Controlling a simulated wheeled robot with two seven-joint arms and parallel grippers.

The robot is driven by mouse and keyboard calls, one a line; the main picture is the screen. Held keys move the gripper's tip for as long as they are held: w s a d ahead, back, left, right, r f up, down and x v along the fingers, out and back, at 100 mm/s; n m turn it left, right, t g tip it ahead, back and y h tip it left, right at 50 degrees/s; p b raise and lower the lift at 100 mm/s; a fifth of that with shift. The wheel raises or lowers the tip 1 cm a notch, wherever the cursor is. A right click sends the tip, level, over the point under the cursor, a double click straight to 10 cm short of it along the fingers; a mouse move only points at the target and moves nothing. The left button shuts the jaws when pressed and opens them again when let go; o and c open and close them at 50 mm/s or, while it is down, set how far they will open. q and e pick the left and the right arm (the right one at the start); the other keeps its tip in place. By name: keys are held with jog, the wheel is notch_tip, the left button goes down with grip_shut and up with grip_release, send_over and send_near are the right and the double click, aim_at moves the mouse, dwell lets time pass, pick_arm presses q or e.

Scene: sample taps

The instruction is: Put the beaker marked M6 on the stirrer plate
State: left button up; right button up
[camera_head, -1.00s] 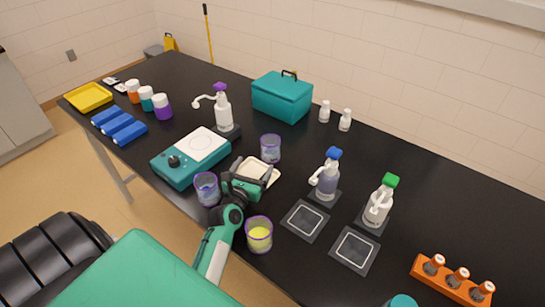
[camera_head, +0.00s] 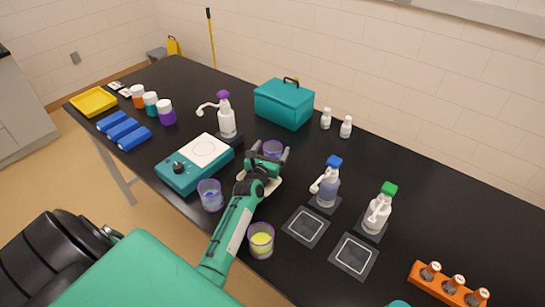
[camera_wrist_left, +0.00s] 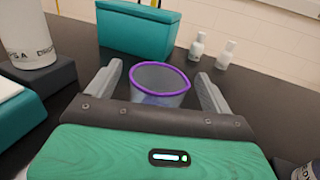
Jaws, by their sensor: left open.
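My left gripper (camera_head: 268,153) is open, with its fingers either side of a purple-rimmed beaker (camera_head: 273,146). In the left wrist view, that beaker (camera_wrist_left: 160,84) stands between the open fingers, with a gap visible beside it. Another purple-rimmed beaker (camera_head: 210,195) with bluish contents stands in front of the stirrer plate, and a third (camera_head: 261,240) holds yellow contents. No M6 mark is readable on any beaker. The teal stirrer plate (camera_head: 177,178) has a white top, bare of any beaker. My right gripper is not in view.
A white dispenser bottle with purple cap (camera_head: 227,118) stands beside the stirrer. A teal box (camera_head: 284,104) is behind the gripper. Blue-capped (camera_head: 328,184) and green-capped (camera_head: 378,212) bottles stand right, near two dark square mats.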

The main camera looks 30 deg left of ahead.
pick_arm(q)
jog(key=shift+x, duration=1)
jog(key=shift+s+f, duration=0.1)
grip_shut()
dwell(0.3)
jog(key=c, duration=1.8)
grip_release()
jog(key=o, duration=1.8)
jog(key=shift+s, duration=0.1)
